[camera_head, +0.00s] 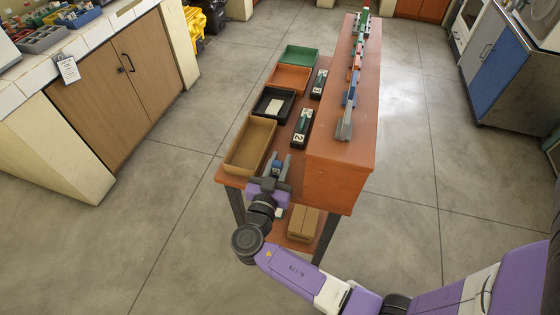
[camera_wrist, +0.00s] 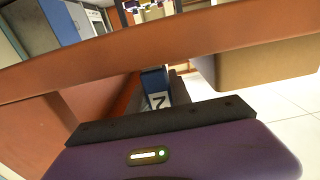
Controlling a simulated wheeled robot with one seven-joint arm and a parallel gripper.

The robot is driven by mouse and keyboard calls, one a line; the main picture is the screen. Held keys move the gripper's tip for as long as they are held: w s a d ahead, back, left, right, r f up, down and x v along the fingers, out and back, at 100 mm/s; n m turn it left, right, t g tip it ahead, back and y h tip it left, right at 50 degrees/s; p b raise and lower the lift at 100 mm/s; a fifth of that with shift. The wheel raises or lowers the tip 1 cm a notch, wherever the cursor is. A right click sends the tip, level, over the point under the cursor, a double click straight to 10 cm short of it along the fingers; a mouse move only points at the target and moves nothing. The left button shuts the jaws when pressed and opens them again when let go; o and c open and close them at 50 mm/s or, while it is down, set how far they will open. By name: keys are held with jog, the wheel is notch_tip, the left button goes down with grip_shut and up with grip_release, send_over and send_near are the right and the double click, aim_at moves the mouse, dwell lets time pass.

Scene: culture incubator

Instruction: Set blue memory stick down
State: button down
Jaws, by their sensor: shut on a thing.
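I cannot tell whether the stick touches the table. A black holder with a white 2 label (camera_head: 302,125) lies beyond the gripper, and another black holder (camera_head: 319,84) is farther back.
The brown tray (camera_head: 234,165), black tray (camera_head: 260,104), orange tray (camera_head: 276,76) and green tray (camera_head: 288,54) line the table's left side. A raised shelf (camera_head: 350,155) at right carries several small coloured items. Brown boxes (camera_head: 303,222) sit below. The floor around is clear.

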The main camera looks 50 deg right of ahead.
jog(key=shift+f, duration=0.2)
jog(key=c, duration=1.2)
grip_release()
jog(key=shift+r, duration=0.1)
jog(key=shift+a+r, duration=0.1)
jog(key=shift+a, duration=0.05)
jog(key=b+v, duration=0.3)
jog(key=v, duration=0.8)
jog(key=shift+s+a, duration=0.2)
jog(key=shift+a, duration=0.15)
